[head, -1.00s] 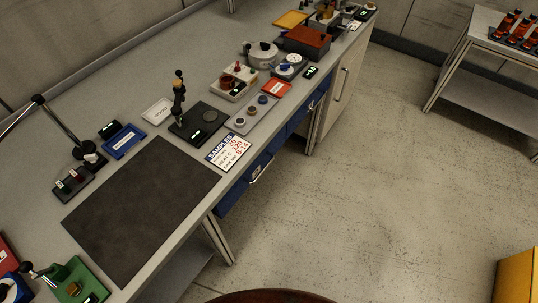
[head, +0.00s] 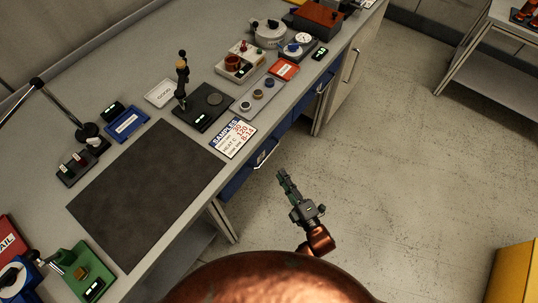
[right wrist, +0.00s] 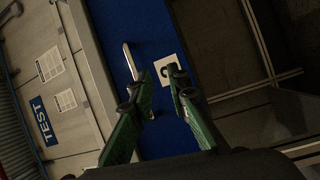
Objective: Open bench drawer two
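The bench has two blue drawer fronts in the head view. The nearer one (head: 236,183) has a pale bar handle (head: 265,152); the farther one (head: 298,108) has its own handle. Both look closed. My right gripper (head: 283,176) is off the bench front, just right of and below the nearer handle, with nothing in it. In the right wrist view its green fingers (right wrist: 160,80) are apart. Beyond them is a blue front (right wrist: 150,25) with a silver bar handle (right wrist: 130,61) and a white label (right wrist: 168,70) whose dark mark looks like a 2. My left gripper is not in view.
The bench top holds a dark mat (head: 147,190), a samples card (head: 233,138), a black scale (head: 205,107) and several small devices. Open floor (head: 400,170) lies right of the bench. A yellow box (head: 515,272) is at the lower right.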

